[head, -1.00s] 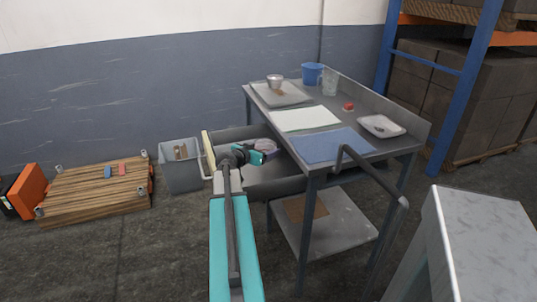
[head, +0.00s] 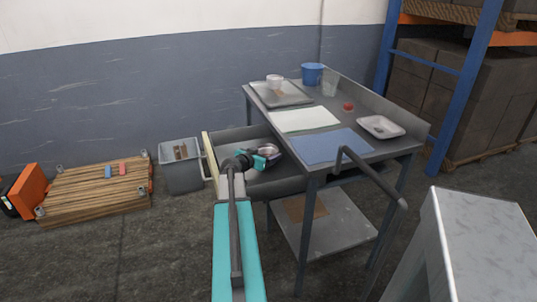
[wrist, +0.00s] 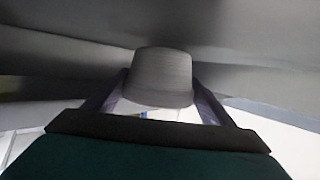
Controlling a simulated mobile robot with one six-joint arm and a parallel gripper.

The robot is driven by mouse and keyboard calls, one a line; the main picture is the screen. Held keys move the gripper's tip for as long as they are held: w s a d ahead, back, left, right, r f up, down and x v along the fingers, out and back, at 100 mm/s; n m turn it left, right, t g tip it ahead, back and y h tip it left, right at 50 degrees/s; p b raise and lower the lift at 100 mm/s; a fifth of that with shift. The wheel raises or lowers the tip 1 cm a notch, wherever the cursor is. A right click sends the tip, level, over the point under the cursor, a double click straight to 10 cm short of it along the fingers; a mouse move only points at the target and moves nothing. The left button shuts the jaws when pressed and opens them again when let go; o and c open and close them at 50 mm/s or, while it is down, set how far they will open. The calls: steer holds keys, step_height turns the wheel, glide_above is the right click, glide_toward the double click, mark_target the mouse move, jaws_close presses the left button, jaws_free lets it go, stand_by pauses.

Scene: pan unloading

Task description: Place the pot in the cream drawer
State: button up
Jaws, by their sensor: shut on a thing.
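The pot (wrist: 160,77) is a plain grey, round-sided vessel. In the wrist view it sits between the two fingers of my gripper (wrist: 160,105), which is shut on it. In the head view my gripper (head: 266,156) is inside or just above the open drawer, with the silvery pot (head: 268,149) showing at its tip. The drawer (head: 209,158) has a cream front at its left end and a grey inside. It is pulled out to the left from under the workbench. I cannot tell whether the pot touches the drawer floor.
The grey workbench (head: 352,128) bears a tray (head: 295,98) with a small pale cup (head: 274,80), a blue bucket (head: 312,73), a clear beaker (head: 330,82), a red item (head: 348,107) and a white dish (head: 381,127). A grey bin (head: 182,178) stands left of the drawer.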

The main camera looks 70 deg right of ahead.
steer(key=shift+p+x, duration=0.4)
steer(key=shift+x, duration=0.6)
steer(key=shift+f, duration=0.3)
steer(key=shift+f, duration=0.1)
steer(key=o, duration=1.1)
steer(key=shift+a, duration=0.1)
steer(key=shift+b+v, duration=0.9)
steer(key=shift+v, duration=2.65)
steer(key=shift+a, duration=0.1)
